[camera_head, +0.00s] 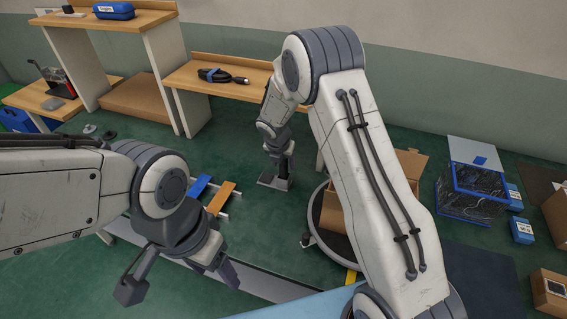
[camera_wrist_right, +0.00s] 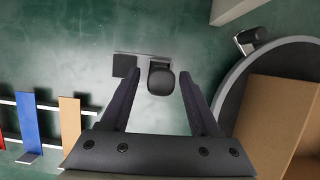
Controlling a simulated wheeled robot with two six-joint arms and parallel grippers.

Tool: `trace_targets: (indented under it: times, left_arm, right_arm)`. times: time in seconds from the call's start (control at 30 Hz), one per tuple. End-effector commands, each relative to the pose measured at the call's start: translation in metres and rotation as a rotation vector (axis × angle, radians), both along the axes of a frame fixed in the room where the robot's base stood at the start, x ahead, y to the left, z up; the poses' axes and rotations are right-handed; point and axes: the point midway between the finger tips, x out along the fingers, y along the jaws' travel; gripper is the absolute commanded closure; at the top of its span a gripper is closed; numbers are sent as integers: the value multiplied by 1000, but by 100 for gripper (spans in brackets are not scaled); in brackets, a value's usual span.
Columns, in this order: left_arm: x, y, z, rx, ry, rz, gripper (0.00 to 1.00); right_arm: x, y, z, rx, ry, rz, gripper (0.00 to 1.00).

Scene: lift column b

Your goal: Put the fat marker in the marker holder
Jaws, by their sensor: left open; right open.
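A dark upright rounded piece (camera_wrist_right: 160,78) and a flat black square (camera_wrist_right: 125,66) stand by a thin grey plate edge in the right wrist view. I cannot tell for sure which is the fat marker or the marker holder. My right gripper (camera_wrist_right: 159,88) is open, with its fingers on either side of the dark piece in that view; contact is not visible. In the head view my right gripper (camera_head: 284,166) points down over a small dark plate (camera_head: 268,181) on the floor. My left gripper (camera_head: 226,268) is open and empty, low at the front left.
A cardboard box (camera_head: 335,212) sits on a round wheeled platform (camera_head: 310,242), right of the right gripper. Rails with a blue panel (camera_head: 200,185) and an orange panel (camera_head: 221,198) lie to the left. A wooden bench (camera_head: 235,87) stands behind. A black-and-blue crate (camera_head: 470,195) stands right.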

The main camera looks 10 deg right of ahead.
Motion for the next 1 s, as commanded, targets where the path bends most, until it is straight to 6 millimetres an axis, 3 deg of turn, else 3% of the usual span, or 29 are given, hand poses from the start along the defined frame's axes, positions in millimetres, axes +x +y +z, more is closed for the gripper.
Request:
trace_targets:
  times: [0.5, 0.83, 0.93, 1.0]
  left_arm:
    - [0, 0, 5, 0, 0, 0, 32]
    - [0, 0, 5, 0, 0, 0, 32]
    - [0, 0, 5, 0, 0, 0, 32]
    - [0, 0, 5, 0, 0, 0, 32]
  right_arm:
    - [-28, 19, 94, 1, -4, 2, 37]
    - [-38, 25, 113, 10, -2, -20, 37]
    - [-56, 38, 124, 59, -13, -122, 37]
    - [-79, 54, 136, 121, -23, -259, 37]
